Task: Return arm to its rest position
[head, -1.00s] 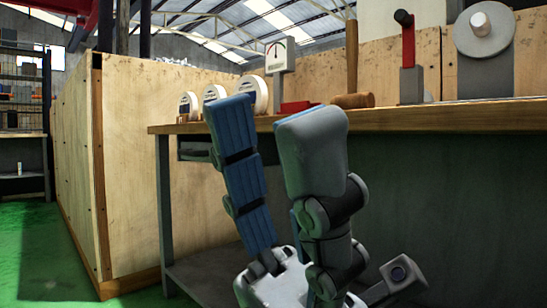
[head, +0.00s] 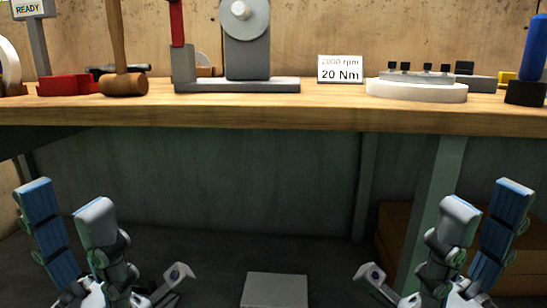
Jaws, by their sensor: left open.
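My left gripper (head: 66,196) is at the lower left in the head view. Its two blue-padded fingers point up and stand apart, with nothing between them. My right gripper (head: 487,195) is at the lower right, in a mirrored pose. Its fingers also point up, stand apart and hold nothing. Both grippers show below the level of the bench top (head: 270,114), in front of the dark space under it. Neither is seen touching anything. Most of both arms is out of the picture.
On the bench stand a grinder with a grey wheel (head: 245,22), a wooden mallet (head: 123,84), a red-based gauge stand (head: 68,85), a "20 Nm" sign (head: 340,69), a white round holder with pegs (head: 416,88) and a blue-handled tool (head: 533,48). A bench leg (head: 436,190) is behind the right gripper.

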